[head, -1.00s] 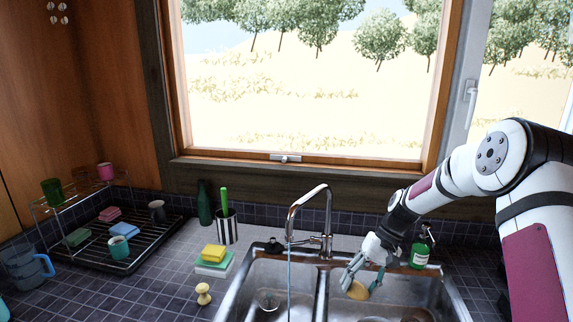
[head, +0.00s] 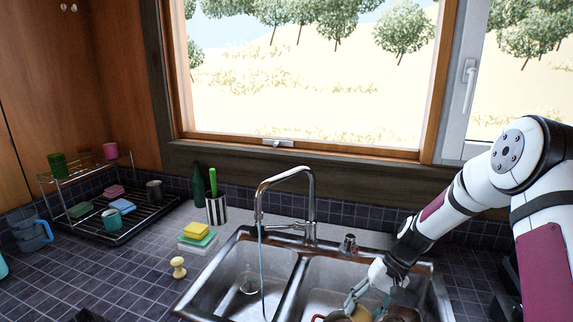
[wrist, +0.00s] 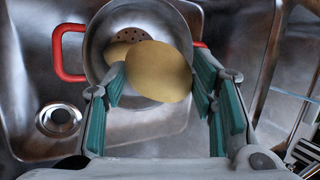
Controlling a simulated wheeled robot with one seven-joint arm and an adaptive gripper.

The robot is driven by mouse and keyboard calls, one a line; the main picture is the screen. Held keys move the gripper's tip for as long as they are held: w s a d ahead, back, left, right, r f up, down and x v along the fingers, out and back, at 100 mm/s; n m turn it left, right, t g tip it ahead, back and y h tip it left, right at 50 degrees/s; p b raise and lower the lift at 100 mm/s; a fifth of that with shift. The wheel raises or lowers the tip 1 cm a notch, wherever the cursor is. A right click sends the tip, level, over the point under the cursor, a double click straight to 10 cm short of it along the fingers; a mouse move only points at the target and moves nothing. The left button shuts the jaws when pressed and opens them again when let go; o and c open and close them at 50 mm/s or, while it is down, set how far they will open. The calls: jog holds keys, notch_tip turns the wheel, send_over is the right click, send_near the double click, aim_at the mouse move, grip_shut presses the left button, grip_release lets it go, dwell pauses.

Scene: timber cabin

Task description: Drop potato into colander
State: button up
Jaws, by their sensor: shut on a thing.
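The potato (wrist: 160,72) is a tan oval held between the teal-padded fingers of my gripper (wrist: 157,88), which is shut on it. In the wrist view it appears over the colander (wrist: 97,42), a round grey metal bowl with red handles and drain holes. A second tan, potato-like piece (wrist: 117,50) lies inside the colander, partly hidden by the held potato. The held potato covers part of the colander's near side. In the head view my gripper (head: 368,303) is low over the right sink basin, and a red handle (head: 318,318) shows at the bottom edge.
The double sink (head: 240,262) has a tall faucet (head: 311,215) left of my arm, with a thin stream falling in the left basin. Sponges (head: 197,232), a yellow knobbed brush (head: 178,267), a striped holder (head: 216,209) and a dish rack (head: 112,222) stand left.

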jog(key=shift+s+d+f, duration=0.1)
jog(key=shift+f, duration=0.25)
jog(key=shift+f+b, duration=0.9)
jog(key=shift+f, duration=1.85)
jog(key=o, duration=1.3)
jog(key=shift+v, duration=6)
